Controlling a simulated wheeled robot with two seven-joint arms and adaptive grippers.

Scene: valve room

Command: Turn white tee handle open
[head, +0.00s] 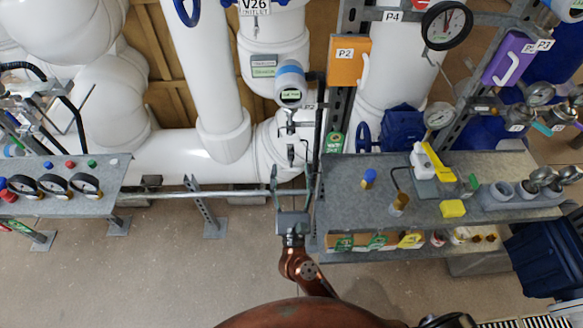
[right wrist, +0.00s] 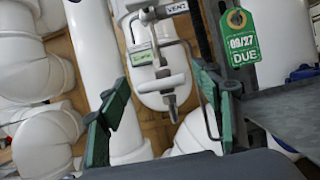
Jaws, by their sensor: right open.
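My right gripper (head: 292,178) reaches up from the bottom of the head view. Its two fingers are apart with nothing between them. In the right wrist view the green-padded fingers (right wrist: 160,105) stand wide on both sides of a small valve. The valve carries a pale crosswise bar, which looks like the white tee handle (right wrist: 160,83), beyond the fingertips and apart from them. In the head view this small valve (head: 290,152) sits in front of the white pipework, just past the fingertips; its handle is too small there to make out. My left gripper is not in view.
A metal shelf (head: 340,200) with fittings stands close on the right of the gripper. A green tag (right wrist: 242,38) hangs near the right finger. A thin horizontal rail (head: 220,193) runs on the left. A gauge panel (head: 70,205) stands far left.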

